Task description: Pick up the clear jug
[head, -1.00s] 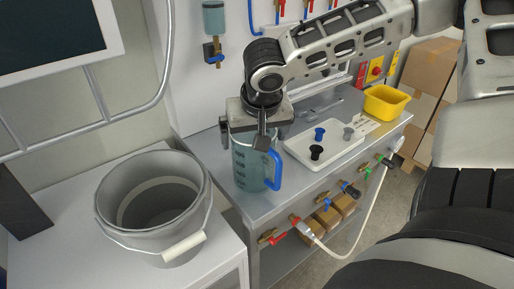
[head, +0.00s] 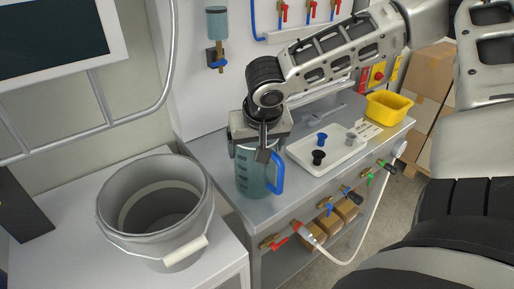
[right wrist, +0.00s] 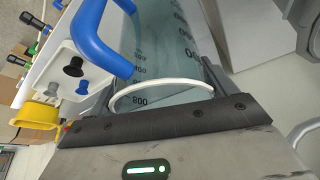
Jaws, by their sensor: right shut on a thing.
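The clear jug (head: 252,176) has a blue handle (head: 277,172) and stands upright at the left end of the grey metal bench. My right gripper (head: 259,148) points down over it from above and is shut on its upper part. In the right wrist view the jug (right wrist: 170,62) shows with its pale rim, dark volume marks and blue handle, between the gripper's fingers. I cannot tell whether its base touches the bench. My left gripper is not in view.
A grey bucket (head: 113,205) with a white grip stands on the white table at left. A white tray (head: 334,159) with dark, blue and grey stoppers lies right of the jug. A yellow bin (head: 388,107) is farther right. Valves and a white hose (head: 367,227) line the bench front.

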